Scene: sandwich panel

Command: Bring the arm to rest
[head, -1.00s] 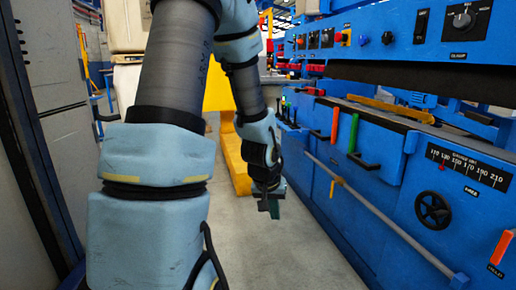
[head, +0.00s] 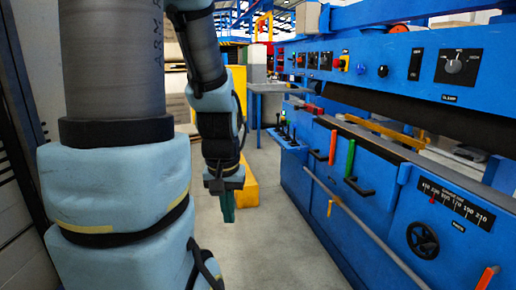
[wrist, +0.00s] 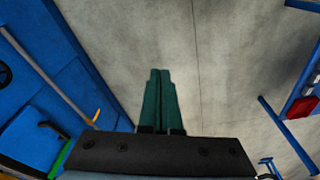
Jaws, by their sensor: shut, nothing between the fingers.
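My gripper (head: 228,207) hangs at the end of my arm, left of the blue machine, with its green fingers pointing down over the grey floor. In the wrist view its two green fingers (wrist: 160,95) lie side by side, shut, with nothing between them. Bare concrete floor shows beyond the fingertips. My arm is bent, with its upper part filling the left of the head view.
The blue machine (head: 330,215) runs along the right, with levers, a handwheel (head: 423,239) and a long rail (head: 365,228) on its front. A yellow block (head: 247,190) stands behind my gripper. The floor (head: 265,255) between is clear. Grey panels (head: 25,150) stand at far left.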

